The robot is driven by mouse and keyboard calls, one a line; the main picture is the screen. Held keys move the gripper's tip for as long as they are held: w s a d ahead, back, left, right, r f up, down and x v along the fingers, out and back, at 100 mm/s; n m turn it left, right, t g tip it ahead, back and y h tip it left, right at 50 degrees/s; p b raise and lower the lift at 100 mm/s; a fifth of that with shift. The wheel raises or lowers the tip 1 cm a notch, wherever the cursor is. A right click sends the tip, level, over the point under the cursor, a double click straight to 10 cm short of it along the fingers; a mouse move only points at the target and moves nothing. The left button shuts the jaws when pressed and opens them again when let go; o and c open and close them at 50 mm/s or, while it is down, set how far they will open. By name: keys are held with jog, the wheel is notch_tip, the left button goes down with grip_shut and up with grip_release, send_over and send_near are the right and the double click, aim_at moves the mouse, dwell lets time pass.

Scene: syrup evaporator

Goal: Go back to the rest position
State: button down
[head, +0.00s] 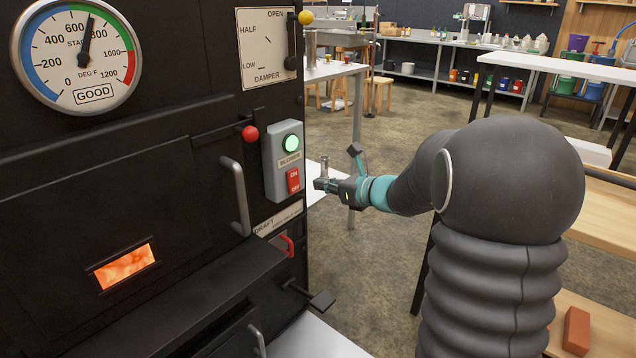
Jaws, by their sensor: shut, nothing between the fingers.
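My gripper (322,184) is at the end of my dark arm, in the middle of the head view. It is shut and holds nothing. It is in front of the blower switch box (282,160) on the black evaporator's front, a little to its right, with a gap visible between them. The box has a lit green lamp (291,143) and a red ON/OFF switch (293,181). My arm's thick, ribbed covering fills the right of the view.
The black evaporator (130,190) fills the left, with a stack gauge (78,50), a damper lever (291,40), a red knob (250,133) and a door handle (238,195). A white-topped table (560,66) and a wooden shelf (600,215) are at right. Open floor (350,270) lies between.

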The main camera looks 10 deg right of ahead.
dwell(0.3)
jog(key=s+a+f+n+g+h, duration=0.1)
jog(key=s+a+f+n+g, duration=0.1)
jog(key=s+f+n+g, duration=0.4)
jog(key=s+a+f+n+g+h, duration=0.1)
jog(key=s+a+f+n+g, duration=0.15)
jog(key=s+n, duration=0.7)
jog(key=s+d+r+n+t+h, duration=0.1)
jog(key=s+r+n+h, duration=0.2)
jog(key=s+n, duration=0.3)
jog(key=s+d+r+n+t+h, duration=0.1)
jog(key=s+r+n+h, duration=0.2)
jog(key=s+n, duration=0.4)
jog(key=s+h, duration=0.1)
jog(key=s, duration=0.7)
jog(key=shift+s+r, duration=0.15)
jog(key=shift+r, duration=0.25)
